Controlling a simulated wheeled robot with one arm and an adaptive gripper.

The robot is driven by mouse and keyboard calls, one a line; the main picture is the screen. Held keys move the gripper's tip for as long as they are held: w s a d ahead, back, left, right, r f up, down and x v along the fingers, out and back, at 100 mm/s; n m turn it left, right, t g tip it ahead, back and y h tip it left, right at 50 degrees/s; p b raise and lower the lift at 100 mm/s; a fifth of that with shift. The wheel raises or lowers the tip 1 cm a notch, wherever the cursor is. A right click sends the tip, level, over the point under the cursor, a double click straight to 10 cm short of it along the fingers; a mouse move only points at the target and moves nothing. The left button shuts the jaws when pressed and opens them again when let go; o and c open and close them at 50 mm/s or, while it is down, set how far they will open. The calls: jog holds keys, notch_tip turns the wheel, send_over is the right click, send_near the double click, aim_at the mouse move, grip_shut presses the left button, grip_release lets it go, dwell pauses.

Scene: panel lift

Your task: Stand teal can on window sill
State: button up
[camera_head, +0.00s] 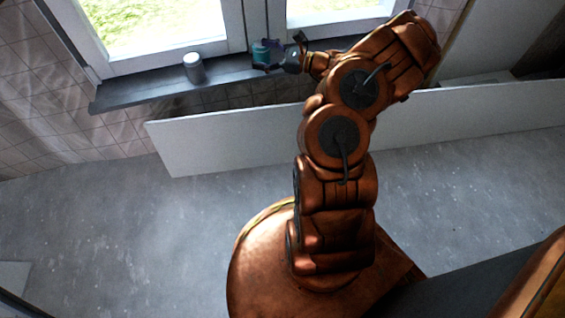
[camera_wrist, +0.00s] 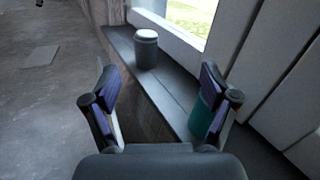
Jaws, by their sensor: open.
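The teal can (camera_head: 260,53) stands upright on the dark window sill (camera_head: 140,91), near the window's middle post. In the wrist view the teal can (camera_wrist: 198,118) is partly hidden behind the right finger, and the bare sill (camera_wrist: 165,92) runs beside it. My gripper (camera_head: 272,54) is at the sill, right beside the can. In the wrist view my gripper (camera_wrist: 157,85) has its fingers wide apart, with nothing held between them. I cannot tell whether the right finger touches the can.
A grey can with a white top (camera_head: 194,68) stands farther left on the sill; it also shows in the wrist view (camera_wrist: 146,50). A long white panel (camera_head: 225,138) stands below the sill. The window frame (camera_head: 235,35) rises behind. Grey floor (camera_head: 130,230) is open at left.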

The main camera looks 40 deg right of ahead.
jog(key=s+a+r+n+g+y, duration=0.1)
jog(key=s+a+r+n+g, duration=0.25)
jog(key=a, duration=0.55)
jog(key=s+a+r+n+g+y, duration=0.2)
jog(key=a+r+n+g, duration=0.25)
jog(key=a, duration=0.35)
jog(key=s+a+r+n+g+y, duration=0.1)
jog(key=s+a+r+n+g, duration=0.15)
jog(key=a+n, duration=0.45)
jog(key=s+a+n+g+h, duration=0.35)
jog(key=s+a+g, duration=0.25)
jog(key=s+a, duration=0.4)
jog(key=s+d+f+n+h, duration=0.1)
jog(key=s+d+n+h, duration=0.3)
jog(key=s, duration=0.7)
jog(key=s+d+f+n+g+h, duration=0.1)
jog(key=s+d+n+h, duration=0.4)
jog(key=s, duration=0.6)
jog(key=shift+d+h, duration=1)
jog(key=shift+h, duration=0.25)
jog(key=shift+w+g, duration=0.1)
jog(key=shift+g, duration=0.15)
